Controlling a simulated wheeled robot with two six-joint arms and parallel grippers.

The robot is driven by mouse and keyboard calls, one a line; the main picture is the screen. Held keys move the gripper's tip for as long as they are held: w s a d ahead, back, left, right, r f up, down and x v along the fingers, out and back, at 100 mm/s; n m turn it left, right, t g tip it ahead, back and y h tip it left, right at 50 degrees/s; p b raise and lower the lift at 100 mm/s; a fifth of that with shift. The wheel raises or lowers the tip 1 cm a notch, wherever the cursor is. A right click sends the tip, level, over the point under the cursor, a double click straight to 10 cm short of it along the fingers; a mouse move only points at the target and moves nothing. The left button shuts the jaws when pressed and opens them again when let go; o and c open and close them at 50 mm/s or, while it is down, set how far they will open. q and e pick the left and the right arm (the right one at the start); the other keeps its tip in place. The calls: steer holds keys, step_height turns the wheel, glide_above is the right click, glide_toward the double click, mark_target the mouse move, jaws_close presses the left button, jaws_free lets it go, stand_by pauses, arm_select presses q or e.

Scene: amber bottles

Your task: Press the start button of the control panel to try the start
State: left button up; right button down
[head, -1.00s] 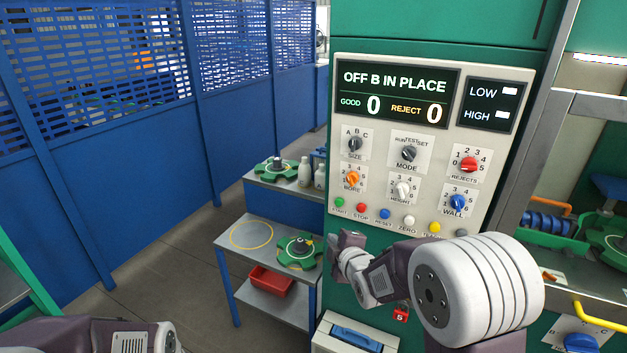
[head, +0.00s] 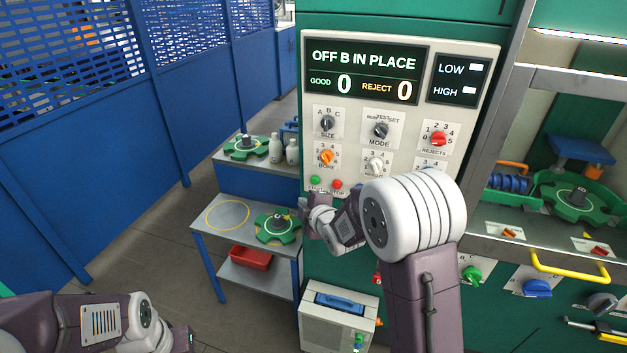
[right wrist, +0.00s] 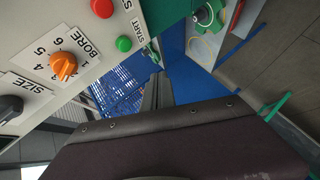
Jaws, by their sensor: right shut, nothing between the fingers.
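The control panel (head: 480,125) is a pale board on a green cabinet. Its display (head: 367,75) reads "OFF B IN PLACE", good 0, reject 0. The green start button (head: 315,181) is at its lower left corner; it also shows in the right wrist view (right wrist: 124,44), labelled START. My right gripper (head: 304,203) is shut and empty, just below the start button in the head view. In the right wrist view its fingers (right wrist: 158,80) point past the panel's edge, apart from the button. My left arm shows at the lower left, but its gripper cannot be seen.
The red stop button (head: 337,184) is right beside start. The orange bore knob (head: 326,157) is above. My right arm hides the panel's lower right. A grey shelf (head: 215,240) with green discs stands to the left. A blue fence (head: 150,130) runs behind.

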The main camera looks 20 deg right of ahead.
mark_target(315, 180)
steer(key=w+d+p, duration=0.1)
steer(key=w+d, duration=0.3)
steer(key=w, duration=0.1)
steer(key=shift+w+p, duration=0.2)
steer(key=shift+p, duration=0.2)
steer(key=shift+w, duration=0.15)
stand_by(1.6)
steer(key=shift+w+d, duration=0.2)
steer(key=shift+w, duration=0.05)
